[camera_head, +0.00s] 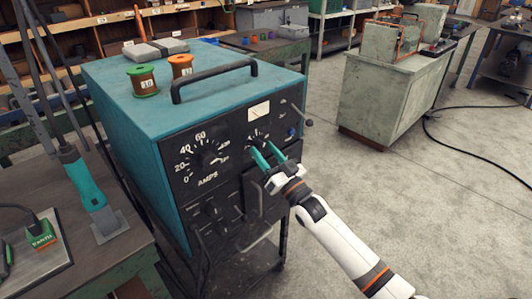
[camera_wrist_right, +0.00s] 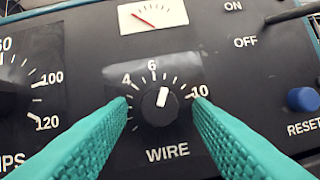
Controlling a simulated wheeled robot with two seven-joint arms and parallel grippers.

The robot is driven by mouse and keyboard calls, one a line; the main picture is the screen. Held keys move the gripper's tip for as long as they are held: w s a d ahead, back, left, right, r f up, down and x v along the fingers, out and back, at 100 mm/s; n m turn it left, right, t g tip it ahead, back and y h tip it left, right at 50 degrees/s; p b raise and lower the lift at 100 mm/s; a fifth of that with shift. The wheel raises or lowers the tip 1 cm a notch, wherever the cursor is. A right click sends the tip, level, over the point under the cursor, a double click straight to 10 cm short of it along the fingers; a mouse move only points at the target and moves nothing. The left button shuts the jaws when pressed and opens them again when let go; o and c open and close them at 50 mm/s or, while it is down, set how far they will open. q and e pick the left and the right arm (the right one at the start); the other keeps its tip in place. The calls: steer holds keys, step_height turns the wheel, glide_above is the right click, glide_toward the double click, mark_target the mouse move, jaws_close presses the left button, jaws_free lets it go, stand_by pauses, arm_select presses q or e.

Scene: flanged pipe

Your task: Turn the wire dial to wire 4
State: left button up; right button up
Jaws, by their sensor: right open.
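The black wire dial (camera_wrist_right: 160,104) is on the dark front panel of a teal machine. Its white pointer points up and slightly right, just right of the 6 and short of the 10; the 4 is to the upper left. In the head view the dial's scale (camera_head: 256,136) is partly hidden by my gripper. My right gripper (camera_head: 264,154) is open at the panel. In the right wrist view its two teal fingers (camera_wrist_right: 160,106) stand left and right of the dial, with gaps to the knob. My left gripper is not in view.
The amps dial (camera_head: 208,156) is to the left on the panel. A meter (camera_wrist_right: 152,15) is above, and the blue reset button (camera_wrist_right: 302,99) and on/off lever are to the right. Two wire spools (camera_head: 142,80) and a black handle (camera_head: 215,78) are on top of the machine.

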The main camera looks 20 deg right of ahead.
steer(key=c, duration=1)
steer(key=shift+n, duration=0.4)
steer(key=n+y+b, duration=0.1)
steer(key=n+y, duration=0.1)
steer(key=n, duration=0.1)
steer(key=shift+d+f+n+g, duration=0.1)
steer(key=shift+d+n+g, duration=0.05)
steer(key=shift+n+g, duration=0.25)
steer(key=n+y, duration=0.1)
steer(key=n, duration=0.1)
steer(key=n+g+b, duration=0.1)
steer(key=n, duration=0.1)
steer(key=shift+w+d+y, duration=0.1)
steer(key=shift+d+y, duration=0.05)
steer(key=shift+y, duration=0.25)
steer(key=n, duration=0.1)
steer(key=n+g+y, duration=0.1)
steer(key=n, duration=0.2)
steer(key=shift+d+r+n+g+y, duration=0.15)
steer(key=shift+r+n+g+y, duration=0.15)
steer(key=shift+n+y, duration=0.1)
steer(key=shift+w+d+n+g+y, duration=0.15)
steer(key=shift+n+g, duration=0.35)
steer(key=shift+n, duration=0.6)
steer(key=shift+s+a+n+g+y, duration=0.1)
steer(key=shift+n+g+y, duration=0.3)
steer(key=shift+n, duration=0.7)
steer(key=shift+n+p, duration=0.3)
